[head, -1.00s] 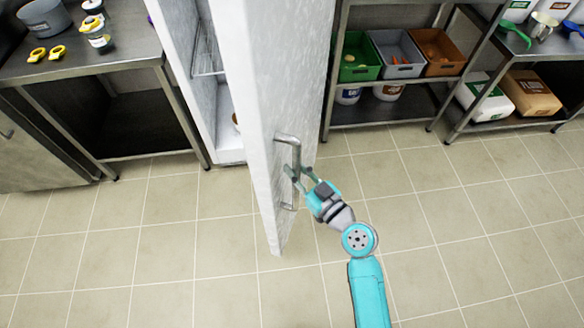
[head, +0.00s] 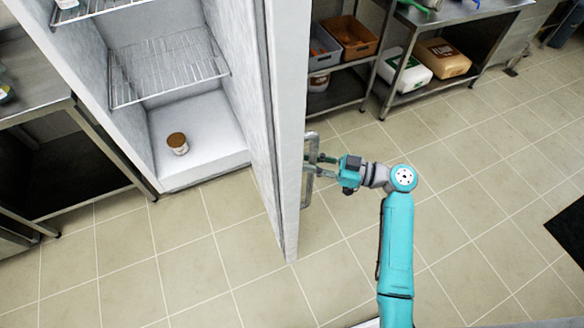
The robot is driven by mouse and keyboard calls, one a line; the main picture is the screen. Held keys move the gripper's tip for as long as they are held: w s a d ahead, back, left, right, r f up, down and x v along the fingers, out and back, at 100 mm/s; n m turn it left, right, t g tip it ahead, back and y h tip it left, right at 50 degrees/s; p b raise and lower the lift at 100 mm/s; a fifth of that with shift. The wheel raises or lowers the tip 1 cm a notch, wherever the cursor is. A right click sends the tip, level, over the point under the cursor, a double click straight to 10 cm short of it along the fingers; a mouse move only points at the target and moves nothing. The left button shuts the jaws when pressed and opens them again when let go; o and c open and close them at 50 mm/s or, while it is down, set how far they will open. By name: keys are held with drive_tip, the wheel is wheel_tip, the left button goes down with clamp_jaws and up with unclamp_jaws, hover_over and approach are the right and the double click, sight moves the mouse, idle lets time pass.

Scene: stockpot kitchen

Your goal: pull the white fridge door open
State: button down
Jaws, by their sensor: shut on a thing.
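The white fridge door (head: 287,120) stands well open and is seen nearly edge-on in the head view. Its metal bar handle (head: 309,172) is on the door's right face. My gripper (head: 317,160) is shut on the handle, reaching it from the right. The white fridge (head: 205,166) is open to the left of the door. Its inside shows wire shelves (head: 168,68) and a small jar with a brown lid (head: 178,143) on the bottom.
A steel table (head: 40,130) stands left of the fridge. Shelving with an orange bin (head: 350,36) and a rack with a white package (head: 404,72) stand behind the door to the right. The tiled floor (head: 230,270) in front is clear. A dark mat (head: 570,230) lies at the far right.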

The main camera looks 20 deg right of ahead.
drive_tip(key=shift+w+d+n+g+y, duration=0.15)
drive_tip(key=shift+d+n+g, duration=0.1)
drive_tip(key=shift+d, duration=0.65)
drive_tip(key=shift+w+d+n+g+y, duration=0.15)
drive_tip(key=shift+d+g, duration=0.1)
drive_tip(key=shift+d, duration=0.65)
drive_tip(key=c, duration=1)
unclamp_jaws()
drive_tip(key=v, duration=1.2)
drive_tip(key=shift+w+f, duration=0.1)
